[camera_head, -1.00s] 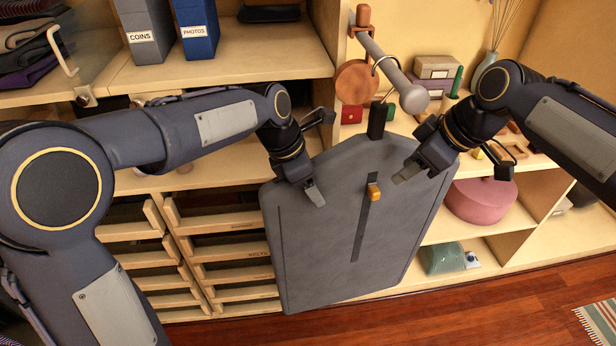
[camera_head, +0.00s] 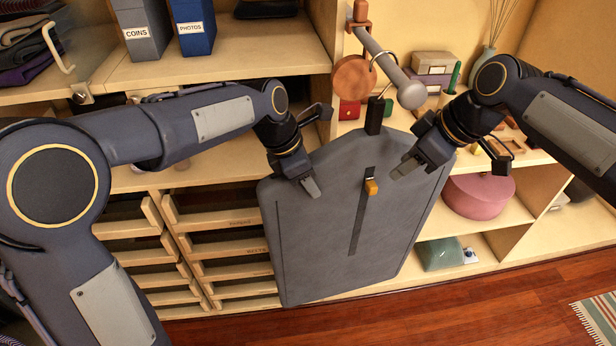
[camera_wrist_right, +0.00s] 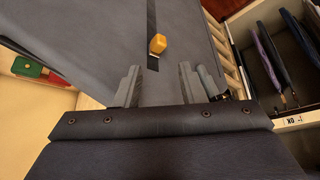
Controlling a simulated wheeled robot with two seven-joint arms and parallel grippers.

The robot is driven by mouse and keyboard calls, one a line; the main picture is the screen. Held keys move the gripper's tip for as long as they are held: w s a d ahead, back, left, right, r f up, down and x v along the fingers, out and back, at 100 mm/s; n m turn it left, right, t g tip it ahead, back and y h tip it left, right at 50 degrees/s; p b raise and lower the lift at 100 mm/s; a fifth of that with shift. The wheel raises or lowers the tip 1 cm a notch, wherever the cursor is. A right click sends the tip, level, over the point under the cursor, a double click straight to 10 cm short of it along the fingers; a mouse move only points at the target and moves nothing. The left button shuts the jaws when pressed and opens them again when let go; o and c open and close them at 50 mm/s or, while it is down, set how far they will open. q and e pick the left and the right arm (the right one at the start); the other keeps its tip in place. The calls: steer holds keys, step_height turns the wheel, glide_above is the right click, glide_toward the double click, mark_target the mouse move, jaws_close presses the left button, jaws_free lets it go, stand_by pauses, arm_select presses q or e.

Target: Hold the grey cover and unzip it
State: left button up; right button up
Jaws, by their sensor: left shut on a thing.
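The grey cover (camera_head: 320,250) hangs from a rail by a hook, with a dark zip strip (camera_head: 359,225) down its middle. An orange zip pull (camera_head: 371,187) sits near the top of the strip; it also shows in the right wrist view (camera_wrist_right: 158,44). My left gripper (camera_head: 312,188) is shut on the cover at its upper left part. My right gripper (camera_head: 398,172) is just right of the zip pull, apart from it. In the right wrist view its two fingers (camera_wrist_right: 158,85) are spread with nothing between them, and the pull lies beyond their tips.
The grey rail (camera_head: 385,65) sticks out above the cover. Shelves behind hold a pink round box (camera_head: 478,195), a green box (camera_head: 440,254) and blue and grey files. Wooden drawers (camera_head: 235,268) stand at left.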

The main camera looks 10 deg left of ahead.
steer(key=shift+c, duration=0.3)
steer(key=shift+s+r, duration=0.1)
steer(key=shift+s, duration=0.1)
steer(key=c, duration=0.5)
steer(key=shift+s+a+r+m+t+h, duration=0.1)
steer(key=shift+s+m+t+h, duration=0.2)
steer(key=shift+m, duration=0.4)
steer(key=shift+c, duration=1.1)
steer(key=s+r+m+t, duration=0.1)
steer(key=m, duration=0.1)
steer(key=s+a+r+m+t+h, duration=0.1)
steer(key=m+t, duration=0.1)
steer(key=s+r+m+t, duration=0.1)
steer(key=s+m, duration=0.1)
steer(key=shift+s+a+r+m+t+h, duration=0.1)
steer(key=shift+a+r+m+t+h, duration=0.1)
steer(key=shift+r+m+t+h, duration=0.15)
jaws_close()
glide_above(372, 180)
steer(key=s, duration=0.3)
steer(key=shift+m+t, duration=0.45)
steer(key=f, duration=0.4)
steer(key=d+f, duration=0.1)
steer(key=f, duration=0.1)
steer(key=shift+f, duration=0.3)
step_height(372, 180, down, 2)
steer(key=shift+f, duration=0.95)
